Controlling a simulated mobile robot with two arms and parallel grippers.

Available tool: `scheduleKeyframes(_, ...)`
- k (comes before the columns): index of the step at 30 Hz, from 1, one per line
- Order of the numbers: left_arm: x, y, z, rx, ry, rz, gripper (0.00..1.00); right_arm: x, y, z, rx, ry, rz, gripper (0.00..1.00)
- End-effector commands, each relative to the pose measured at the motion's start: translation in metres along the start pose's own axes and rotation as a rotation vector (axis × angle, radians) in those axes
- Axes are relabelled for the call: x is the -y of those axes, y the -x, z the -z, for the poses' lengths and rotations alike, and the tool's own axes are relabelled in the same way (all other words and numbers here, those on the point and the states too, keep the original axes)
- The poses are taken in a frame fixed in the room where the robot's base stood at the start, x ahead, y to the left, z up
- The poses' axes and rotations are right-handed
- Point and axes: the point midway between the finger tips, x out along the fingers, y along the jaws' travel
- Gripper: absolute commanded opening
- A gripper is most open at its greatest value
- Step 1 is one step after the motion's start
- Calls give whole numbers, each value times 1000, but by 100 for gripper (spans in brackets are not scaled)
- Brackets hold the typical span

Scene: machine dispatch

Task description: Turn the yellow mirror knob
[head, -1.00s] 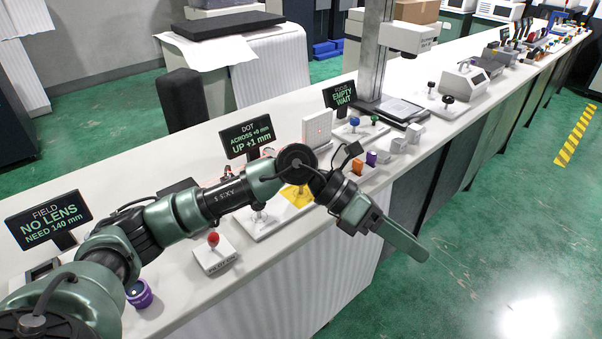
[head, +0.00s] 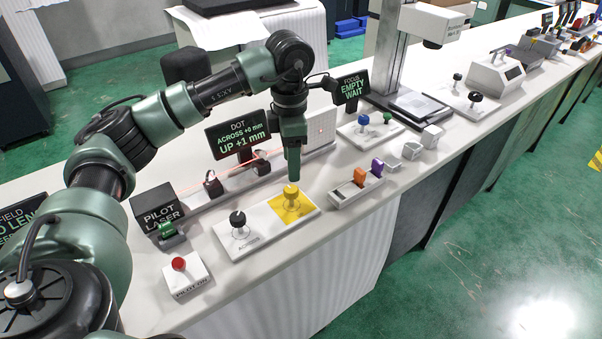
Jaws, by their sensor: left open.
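The yellow mirror knob (head: 291,191) stands on the yellow half of a white plate (head: 262,243) on the bench. A black knob (head: 238,218) stands on the plate's other half, marked "ACROSS". My left gripper (head: 294,180) points straight down just above the yellow knob. It is seen edge-on, so the gap between its fingers does not show, and I cannot tell whether it touches the knob. The dot screen (head: 238,140) behind reads "ACROSS +0 mm, UP +1 mm". My right gripper is not in view.
The pilot laser box (head: 157,208) and a red-knobbed "PILOT ON" plate (head: 187,277) are to the left. A rack with orange and purple pieces (head: 358,187) is close on the right. A microscope-like stand (head: 395,50) is further back.

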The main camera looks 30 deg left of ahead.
Motion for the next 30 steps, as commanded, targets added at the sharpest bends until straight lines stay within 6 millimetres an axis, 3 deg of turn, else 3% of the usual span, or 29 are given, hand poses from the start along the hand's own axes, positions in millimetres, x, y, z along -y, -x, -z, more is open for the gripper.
scheduleKeyframes(10,1,-53,1,-3,-1,3,54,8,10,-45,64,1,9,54)
scheduleKeyframes(16,1,-71,0,0,-2,2,54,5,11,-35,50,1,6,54)
scheduleKeyframes(24,1,-73,0,1,-2,1,54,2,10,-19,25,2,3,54)
scheduleKeyframes(26,1,-73,0,1,-2,1,42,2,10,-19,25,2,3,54)
scheduleKeyframes(30,1,-73,0,1,-2,1,4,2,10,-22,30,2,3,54)
